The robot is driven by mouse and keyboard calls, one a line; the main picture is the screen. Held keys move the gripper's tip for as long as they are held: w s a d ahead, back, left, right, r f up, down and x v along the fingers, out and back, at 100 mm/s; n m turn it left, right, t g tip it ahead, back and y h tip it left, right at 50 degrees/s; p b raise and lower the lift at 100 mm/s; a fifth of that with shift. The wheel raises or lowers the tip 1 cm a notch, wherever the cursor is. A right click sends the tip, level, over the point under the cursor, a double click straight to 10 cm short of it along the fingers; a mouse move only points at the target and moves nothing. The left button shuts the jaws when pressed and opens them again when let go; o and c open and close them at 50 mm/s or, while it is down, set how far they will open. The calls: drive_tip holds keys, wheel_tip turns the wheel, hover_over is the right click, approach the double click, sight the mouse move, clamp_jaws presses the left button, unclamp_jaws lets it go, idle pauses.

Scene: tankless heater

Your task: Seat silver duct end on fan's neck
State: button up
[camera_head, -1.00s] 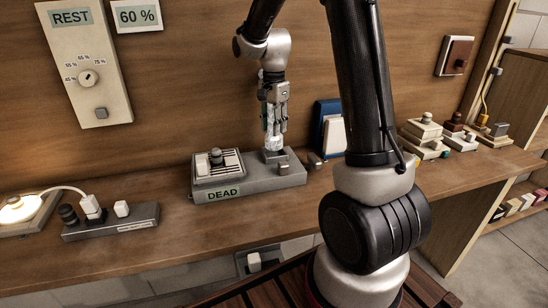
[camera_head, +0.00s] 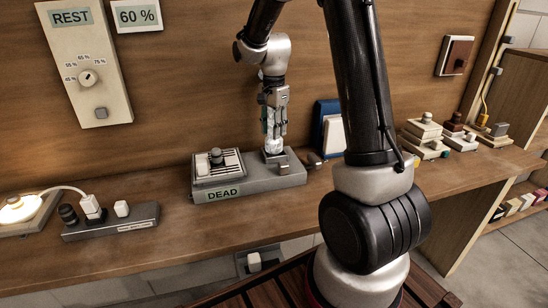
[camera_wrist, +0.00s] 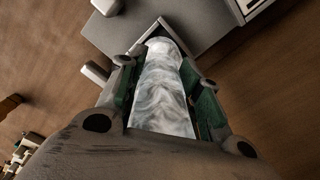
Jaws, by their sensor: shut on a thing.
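The silver duct (camera_head: 274,144) is a pale, crinkled, upright tube. My gripper (camera_head: 274,128) is shut on it from above. In the wrist view the duct (camera_wrist: 163,95) lies between the green-lined finger pads of my gripper (camera_wrist: 165,85). Its far end is at a squarish, pale-rimmed neck (camera_wrist: 203,57) on the fan's grey block. In the head view the fan's block (camera_head: 250,189) carries a DEAD label, and the duct's lower end is at its right-hand part. The duct hides most of the neck, so I cannot tell whether it is around it or only touching.
A slatted panel with a dark knob (camera_head: 216,156) sits on the block's left part. A small grey piece (camera_head: 314,158) and a blue-backed white card (camera_head: 333,135) stand close on the right. A lamp (camera_head: 20,207) and a grey plug strip (camera_head: 112,221) are at left.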

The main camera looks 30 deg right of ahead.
drive_tip(key=shift+f, duration=1.25)
idle(0.9)
drive_tip(key=o, duration=1.2)
drive_tip(key=shift+o, duration=0.2)
wheel_tip(320, 180, up, 12)
